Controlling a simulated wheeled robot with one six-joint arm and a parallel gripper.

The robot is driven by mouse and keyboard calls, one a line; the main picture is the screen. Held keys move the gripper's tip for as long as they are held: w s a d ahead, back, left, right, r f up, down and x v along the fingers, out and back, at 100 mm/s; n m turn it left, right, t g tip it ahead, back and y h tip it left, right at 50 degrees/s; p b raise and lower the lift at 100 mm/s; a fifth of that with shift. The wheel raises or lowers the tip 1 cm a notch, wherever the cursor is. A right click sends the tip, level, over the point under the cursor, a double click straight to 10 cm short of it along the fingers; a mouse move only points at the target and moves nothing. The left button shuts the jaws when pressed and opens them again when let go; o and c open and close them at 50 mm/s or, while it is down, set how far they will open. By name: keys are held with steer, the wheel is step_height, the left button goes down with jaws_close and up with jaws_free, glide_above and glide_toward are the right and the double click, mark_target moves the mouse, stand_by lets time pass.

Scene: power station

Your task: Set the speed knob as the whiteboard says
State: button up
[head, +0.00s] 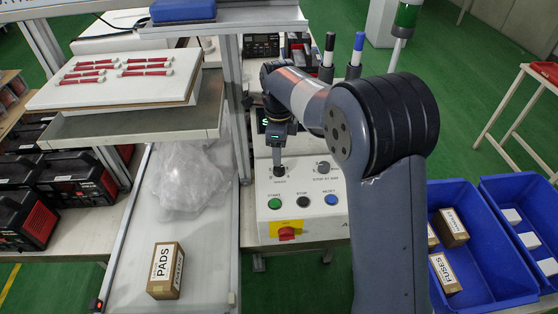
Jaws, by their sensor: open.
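The white control box (262,215) stands in the middle of the head view. It has two dark knobs on its upper part. The left knob (280,171) has a small label below it that is too small to read surely; the right knob (323,168) stands beside it. My gripper (279,159) points down directly above the left knob, its tips close to or around it; whether they touch cannot be told. The gripper is open. My arm hides part of the box's right side. No whiteboard writing is visible.
Green (275,203), black and blue (331,199) buttons and a red switch (287,233) sit below the knobs. A metal post (235,110) and shelf (140,125) stand left. Blue bins (480,280) stand right.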

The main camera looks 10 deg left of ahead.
step_height(320, 180, up, 4)
steer(key=shift+r, duration=0.2)
stand_by(0.3)
steer(key=n+t+y+b, duration=0.2)
steer(key=n+t+b, duration=0.35)
steer(key=n, duration=1.75)
glide_toward(279, 168)
steer(key=shift+m+g, duration=0.3)
steer(key=shift+g, duration=0.35)
steer(key=x, duration=0.4)
steer(key=w+b+x, duration=0.1)
steer(key=x, duration=0.3)
steer(key=shift+w, duration=0.2)
steer(key=shift+c, duration=0.2)
steer(key=c, duration=0.9)
